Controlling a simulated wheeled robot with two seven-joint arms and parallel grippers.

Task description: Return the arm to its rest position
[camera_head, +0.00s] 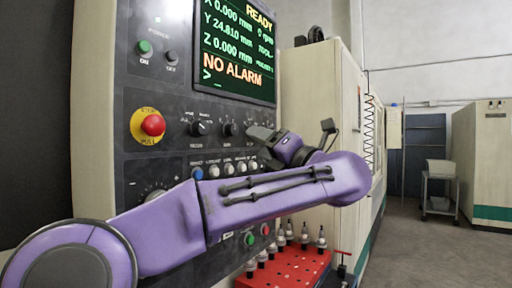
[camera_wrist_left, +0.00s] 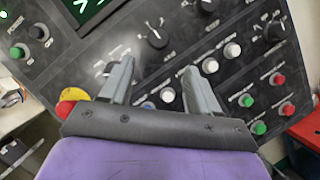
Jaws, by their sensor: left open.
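My left arm (camera_head: 270,195), purple with dark joints, reaches across the front of the machine control panel (camera_head: 165,100) from the lower left. It bends back at the right, so my left gripper (camera_head: 261,136) points at the panel below the screen. In the left wrist view the two grey fingers of the left gripper (camera_wrist_left: 160,78) are spread apart with nothing between them. The panel's knobs and buttons lie beyond them. I cannot tell whether a fingertip touches the panel. My right gripper is not in view.
The screen (camera_head: 238,48) reads READY and NO ALARM. A red emergency button (camera_head: 153,125) is on the panel. A red rack (camera_head: 290,268) with several tool holders stands below the arm. A grey cart (camera_head: 440,188) is at the far right, with open floor (camera_head: 425,250) before it.

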